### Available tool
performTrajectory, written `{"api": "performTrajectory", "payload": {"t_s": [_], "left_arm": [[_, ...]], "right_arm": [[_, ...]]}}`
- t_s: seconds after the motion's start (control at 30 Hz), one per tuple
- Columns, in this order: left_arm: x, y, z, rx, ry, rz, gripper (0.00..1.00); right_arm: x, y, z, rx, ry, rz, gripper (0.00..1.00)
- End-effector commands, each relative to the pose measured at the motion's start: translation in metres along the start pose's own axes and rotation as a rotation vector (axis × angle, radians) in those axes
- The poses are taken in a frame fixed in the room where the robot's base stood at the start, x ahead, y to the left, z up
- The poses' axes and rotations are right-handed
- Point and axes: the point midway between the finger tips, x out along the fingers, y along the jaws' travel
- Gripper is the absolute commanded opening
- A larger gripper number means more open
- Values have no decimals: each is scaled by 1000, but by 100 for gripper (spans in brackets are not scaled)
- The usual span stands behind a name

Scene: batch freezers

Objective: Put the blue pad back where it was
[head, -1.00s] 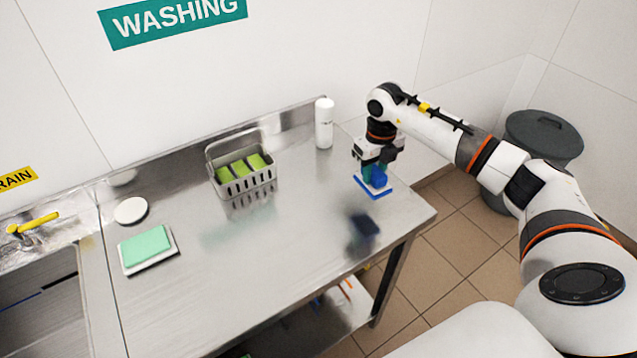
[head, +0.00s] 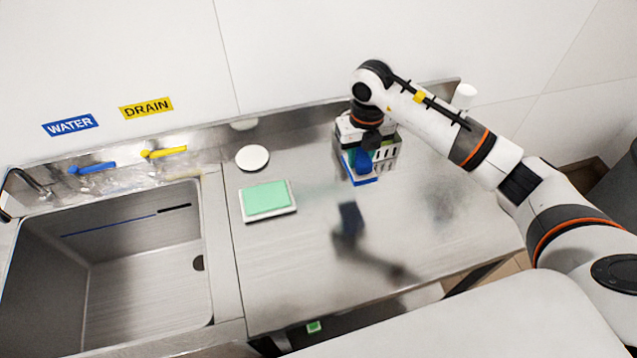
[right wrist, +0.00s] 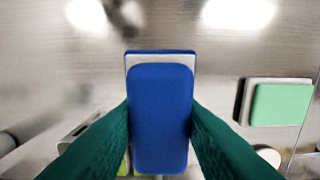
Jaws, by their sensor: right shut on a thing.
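The blue pad (right wrist: 160,115) fills the middle of the right wrist view, with a pale layer and a blue edge showing beyond its far end. My right gripper (head: 362,160) is shut on it, one green finger on each side. In the head view the blue pad (head: 359,181) hangs over the steel table, with its dark reflection below and apart from it. The gripper hides part of the pad there. A green pad (head: 267,198) lies on a white tray (head: 270,216) to the left. My left gripper is not in view.
A grey basket (head: 388,152) stands behind my right gripper, partly hidden. A white round disc (head: 252,158) lies near the back edge. The sink (head: 140,270) is at the left, and a white bottle (head: 464,97) stands at the back right. The table front is clear.

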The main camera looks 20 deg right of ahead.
Motion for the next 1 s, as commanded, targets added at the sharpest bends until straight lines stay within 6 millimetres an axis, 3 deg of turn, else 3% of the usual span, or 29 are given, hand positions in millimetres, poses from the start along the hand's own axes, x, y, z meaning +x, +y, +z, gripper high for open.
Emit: {"api": "performTrajectory", "payload": {"t_s": [0.17, 0.4, 0.8, 1.0], "left_arm": [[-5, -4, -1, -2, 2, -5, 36], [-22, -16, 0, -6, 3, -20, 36], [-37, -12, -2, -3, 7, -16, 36], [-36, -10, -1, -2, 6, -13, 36]], "right_arm": [[1, -11, 2, 6, 1, 0, 14], [43, -12, 3, 8, -2, 0, 14], [91, -12, 2, 8, 1, -1, 14], [98, -12, 2, 6, 4, 0, 14]]}}
